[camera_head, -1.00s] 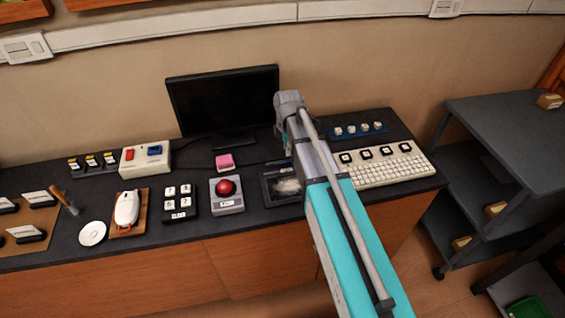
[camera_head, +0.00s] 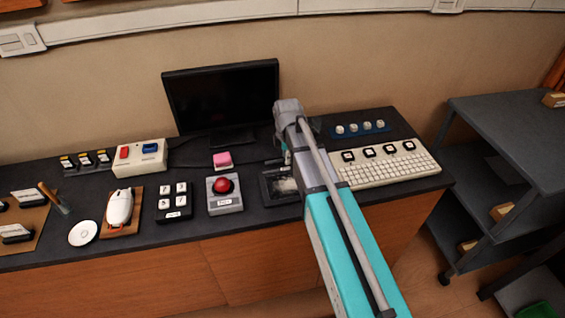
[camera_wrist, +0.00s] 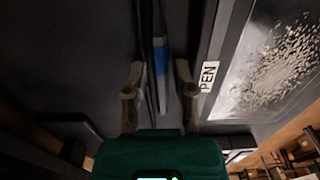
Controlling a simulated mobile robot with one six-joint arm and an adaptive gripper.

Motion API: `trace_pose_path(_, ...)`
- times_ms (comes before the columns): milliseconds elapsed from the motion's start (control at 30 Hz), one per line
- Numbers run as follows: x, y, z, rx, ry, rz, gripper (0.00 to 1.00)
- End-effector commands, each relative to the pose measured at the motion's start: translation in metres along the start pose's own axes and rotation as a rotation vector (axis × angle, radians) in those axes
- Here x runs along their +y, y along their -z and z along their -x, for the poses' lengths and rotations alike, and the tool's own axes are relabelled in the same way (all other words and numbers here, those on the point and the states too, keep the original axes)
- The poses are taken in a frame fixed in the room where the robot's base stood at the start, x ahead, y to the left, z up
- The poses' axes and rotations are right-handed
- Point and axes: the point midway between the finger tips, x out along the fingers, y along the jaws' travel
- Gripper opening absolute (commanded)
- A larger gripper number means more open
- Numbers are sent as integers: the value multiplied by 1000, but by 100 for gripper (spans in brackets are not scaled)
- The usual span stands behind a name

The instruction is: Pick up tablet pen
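The tablet pen (camera_wrist: 160,58), a slim grey stick with a blue band, lies lengthwise in the wrist view. A thin dark strip runs along its left side; I cannot tell if it is a shadow. My gripper (camera_wrist: 159,70) is open, with one finger on each side of the pen and gaps showing between. I cannot tell the height of the fingertips above the surface. The tablet (camera_wrist: 240,95), labelled PEN with a pale speckled screen, is right of the fingers. In the head view the tablet (camera_head: 275,189) is partly behind my arm, which hides the fingertips.
A white keyboard (camera_head: 390,170) is right of my arm. A monitor (camera_head: 220,98) stands behind. A grey shelf cart (camera_head: 520,135) is at far right.

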Motion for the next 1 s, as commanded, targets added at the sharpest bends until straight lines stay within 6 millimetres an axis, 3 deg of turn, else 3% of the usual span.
trace_pose_path(467, 0, 0, 0, 0, 0, 0, 34)
trace_pose_path(600, 0, 0, 0, 0, 0, 0, 8)
trace_pose_path(667, 0, 0, 0, 0, 0, 0, 0)
trace_pose_path(1000, 0, 0, 1, 0, 0, 0, 0)
